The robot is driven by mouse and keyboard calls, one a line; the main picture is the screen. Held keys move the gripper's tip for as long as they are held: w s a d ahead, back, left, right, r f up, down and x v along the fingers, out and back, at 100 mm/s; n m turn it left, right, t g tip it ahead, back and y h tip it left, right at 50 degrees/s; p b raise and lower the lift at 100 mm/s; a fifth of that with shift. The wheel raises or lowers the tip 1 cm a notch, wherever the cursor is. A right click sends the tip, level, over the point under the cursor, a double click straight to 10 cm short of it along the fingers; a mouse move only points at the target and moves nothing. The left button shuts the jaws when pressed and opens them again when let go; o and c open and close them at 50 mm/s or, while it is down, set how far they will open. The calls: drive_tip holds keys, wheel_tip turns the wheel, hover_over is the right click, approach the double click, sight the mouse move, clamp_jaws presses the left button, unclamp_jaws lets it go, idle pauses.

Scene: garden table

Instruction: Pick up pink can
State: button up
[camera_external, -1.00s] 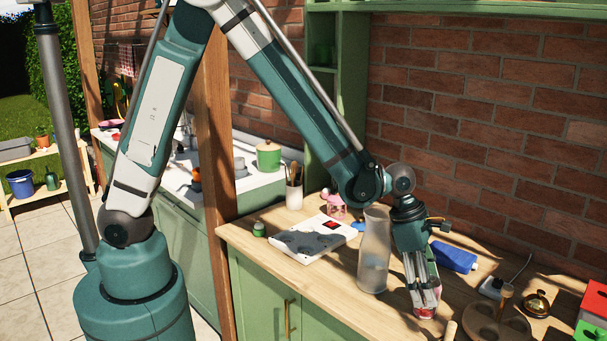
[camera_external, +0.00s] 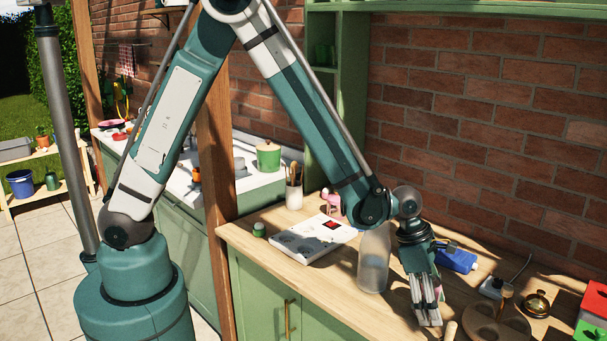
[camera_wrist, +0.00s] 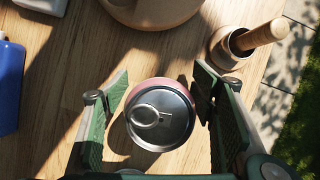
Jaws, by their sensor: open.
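The pink can (camera_wrist: 160,115) stands upright in the wrist view, its silver lid with a ring pull facing the camera and a thin pink edge showing at the top. My gripper (camera_wrist: 163,82) is open, with one green-padded finger on each side of the can and a visible gap on both sides. In the external view my gripper (camera_external: 429,322) points down over the counter near its front edge. The can is hidden behind the fingers there.
A tall clear cylinder (camera_external: 373,265) stands close left of my gripper. A blue item (camera_external: 457,260) lies behind it. A round wooden tray (camera_external: 497,328) is to the right. A wooden mortar with pestle (camera_wrist: 232,47) stands near the table edge in the wrist view.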

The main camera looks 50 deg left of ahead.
sight(438, 283)
drive_tip(key=shift+c, duration=0.6)
drive_tip(key=c, duration=1.1)
drive_tip(key=shift+r+p, duration=0.45)
drive_tip(key=shift+r, duration=4.55)
